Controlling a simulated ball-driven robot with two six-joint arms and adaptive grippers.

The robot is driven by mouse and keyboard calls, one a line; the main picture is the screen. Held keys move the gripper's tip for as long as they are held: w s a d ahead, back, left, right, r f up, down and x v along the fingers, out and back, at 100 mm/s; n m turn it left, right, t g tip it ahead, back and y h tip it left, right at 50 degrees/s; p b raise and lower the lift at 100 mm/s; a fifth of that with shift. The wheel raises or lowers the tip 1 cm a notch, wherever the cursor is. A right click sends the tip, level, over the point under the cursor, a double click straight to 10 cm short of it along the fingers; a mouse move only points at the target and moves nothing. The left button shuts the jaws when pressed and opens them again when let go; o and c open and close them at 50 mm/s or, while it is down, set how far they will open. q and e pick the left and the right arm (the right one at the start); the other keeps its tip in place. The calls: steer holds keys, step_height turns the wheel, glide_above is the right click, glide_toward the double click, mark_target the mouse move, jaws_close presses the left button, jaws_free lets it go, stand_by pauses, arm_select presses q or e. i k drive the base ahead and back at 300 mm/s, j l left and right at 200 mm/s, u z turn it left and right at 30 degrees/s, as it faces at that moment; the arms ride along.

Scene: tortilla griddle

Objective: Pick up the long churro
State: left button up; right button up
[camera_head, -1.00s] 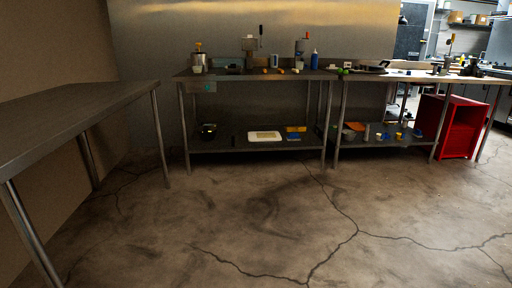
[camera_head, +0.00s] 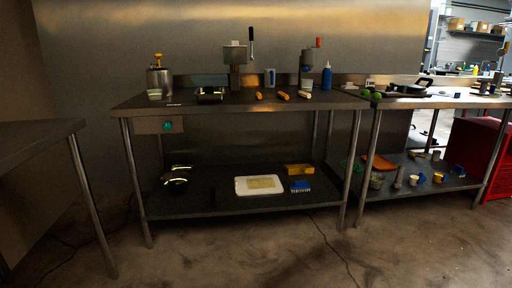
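Several short, stick-like items lie on the top of the middle steel table (camera_head: 200,106). One orange-brown stick (camera_head: 259,96) is on the left, a second orange-brown stick (camera_head: 283,96) is beside it, and a paler stick (camera_head: 305,95) is to the right. They look like churros, but they are too small for me to tell which is the long one. Neither of my grippers is in view.
A steel pot (camera_head: 160,82), black tray (camera_head: 210,95), press (camera_head: 237,65) and blue bottle (camera_head: 327,76) stand on the same table. A white tray (camera_head: 241,187) lies on its lower shelf. Another table (camera_head: 30,134) is at left. Bare floor (camera_head: 270,250) lies in front.

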mark_target(283, 95)
steer(key=i+j+z, duration=0.15)
steer(key=i+z, duration=0.25)
steer(key=i, duration=0.3)
steer(key=u, duration=0.3)
steer(key=i+l+u, duration=0.2)
steer(key=i+u, duration=0.25)
steer(key=i+l+u, duration=0.15)
steer(key=l+u, duration=0.15)
steer(key=u, duration=0.2)
